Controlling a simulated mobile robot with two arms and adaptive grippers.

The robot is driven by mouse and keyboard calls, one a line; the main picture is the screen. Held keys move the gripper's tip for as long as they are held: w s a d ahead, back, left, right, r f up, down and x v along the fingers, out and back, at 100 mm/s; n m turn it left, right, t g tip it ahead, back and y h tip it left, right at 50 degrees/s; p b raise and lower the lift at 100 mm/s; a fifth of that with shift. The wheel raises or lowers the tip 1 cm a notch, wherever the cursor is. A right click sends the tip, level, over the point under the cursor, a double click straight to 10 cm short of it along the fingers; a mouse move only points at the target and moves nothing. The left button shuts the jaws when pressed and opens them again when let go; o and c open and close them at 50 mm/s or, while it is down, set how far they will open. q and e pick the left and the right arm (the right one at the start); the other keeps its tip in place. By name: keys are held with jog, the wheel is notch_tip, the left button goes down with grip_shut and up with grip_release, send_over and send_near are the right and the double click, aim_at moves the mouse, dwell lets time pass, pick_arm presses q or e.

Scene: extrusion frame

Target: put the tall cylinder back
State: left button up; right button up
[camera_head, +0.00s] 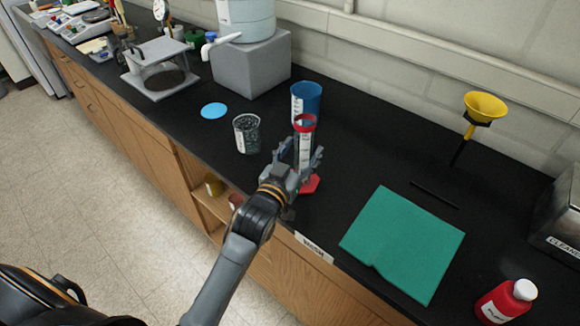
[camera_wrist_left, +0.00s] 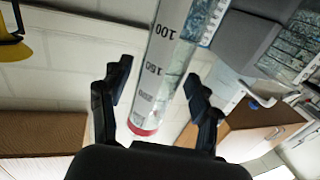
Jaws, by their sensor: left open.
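The tall cylinder (camera_head: 305,143) is clear with printed marks, a red rim at its top and a red foot (camera_head: 311,184). It stands upright on the black bench near the front edge. My left gripper (camera_head: 302,158) is at the cylinder, open, with a finger on either side of it. In the left wrist view the marked tube (camera_wrist_left: 168,60) passes between the open fingers (camera_wrist_left: 158,78), with a red band at its lower end. Whether a finger touches the tube I cannot tell. My right gripper is not in view.
A blue cup (camera_head: 307,97) stands close behind the cylinder, and a dark speckled cup (camera_head: 247,135) to its left. A green mat (camera_head: 405,243) lies to the right, with a red bottle (camera_head: 505,300) beyond. A yellow funnel (camera_head: 484,107) is at the back.

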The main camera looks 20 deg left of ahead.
pick_arm(q)
jog(key=s+a+b, duration=0.1)
jog(key=s+b, duration=0.1)
jog(key=s, duration=0.9)
jog(key=shift+w, duration=0.1)
